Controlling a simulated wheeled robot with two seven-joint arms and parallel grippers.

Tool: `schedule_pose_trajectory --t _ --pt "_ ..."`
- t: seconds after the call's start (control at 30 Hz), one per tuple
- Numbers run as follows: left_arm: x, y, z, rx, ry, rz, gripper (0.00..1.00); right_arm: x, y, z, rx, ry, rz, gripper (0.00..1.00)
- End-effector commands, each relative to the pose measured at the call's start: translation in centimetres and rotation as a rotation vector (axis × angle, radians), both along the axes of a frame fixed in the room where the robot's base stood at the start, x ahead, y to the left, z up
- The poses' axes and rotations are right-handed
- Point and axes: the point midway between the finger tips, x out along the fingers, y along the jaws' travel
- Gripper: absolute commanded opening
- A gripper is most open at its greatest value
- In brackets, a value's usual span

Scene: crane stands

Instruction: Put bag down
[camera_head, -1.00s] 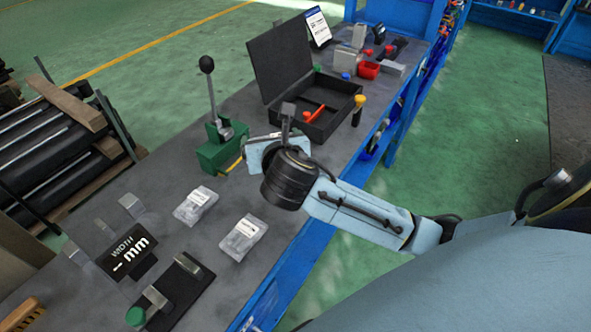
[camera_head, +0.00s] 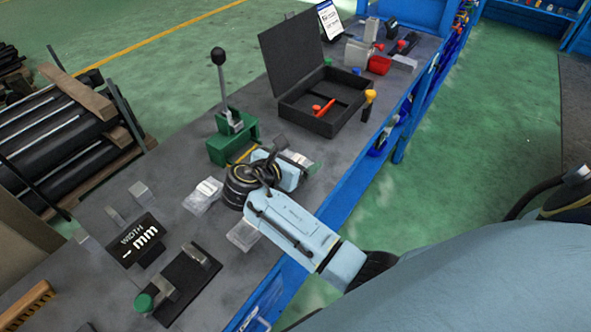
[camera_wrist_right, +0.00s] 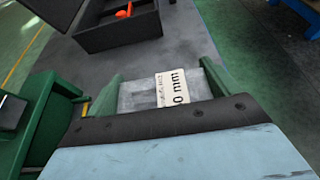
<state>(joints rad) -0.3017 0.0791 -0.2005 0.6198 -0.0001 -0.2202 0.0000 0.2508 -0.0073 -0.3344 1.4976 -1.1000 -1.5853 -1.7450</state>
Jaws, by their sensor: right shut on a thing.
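My right gripper (camera_head: 300,165) is over the grey bench, between the green lever press (camera_head: 234,140) and the open black case (camera_head: 322,112). It is shut on a small clear bag (camera_head: 297,158) with a white label. In the right wrist view the bag (camera_wrist_right: 165,92) sits between the two green fingers, its label facing the camera. I cannot tell whether the bag touches the bench. Two similar bags lie on the bench: one to the left (camera_head: 203,197), the other (camera_head: 241,236) partly hidden by my right arm. My left gripper is not in view.
The black case holds red items, and a yellow-topped tool (camera_head: 368,104) stands beside it. A width display (camera_head: 140,240) and a fixture with a green knob (camera_head: 146,301) are at the near end. Bare bench shows between the press and the case.

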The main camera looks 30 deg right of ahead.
Motion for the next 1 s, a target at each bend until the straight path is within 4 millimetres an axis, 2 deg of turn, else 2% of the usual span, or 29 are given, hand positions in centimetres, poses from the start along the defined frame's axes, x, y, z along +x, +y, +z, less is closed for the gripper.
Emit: schedule_pose_trajectory --t 0.27,0.63,0.67,0.73,1.0 --pt "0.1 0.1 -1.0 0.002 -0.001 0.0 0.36 0.0 0.0 -3.5 -0.001 0.003 0.002 0.59" --pt "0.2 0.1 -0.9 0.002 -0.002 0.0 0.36 0.0 0.0 -3.8 0.0 0.001 0.001 0.59" --pt "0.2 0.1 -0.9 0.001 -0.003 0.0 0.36 0.0 0.0 -3.9 0.001 0.001 0.001 0.9" --pt "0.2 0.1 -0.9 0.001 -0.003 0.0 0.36 0.0 0.0 -3.9 0.001 0.001 0.001 0.99" --pt "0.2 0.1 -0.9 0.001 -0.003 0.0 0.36 0.0 0.0 -3.7 0.001 0.0 0.001 1.0"
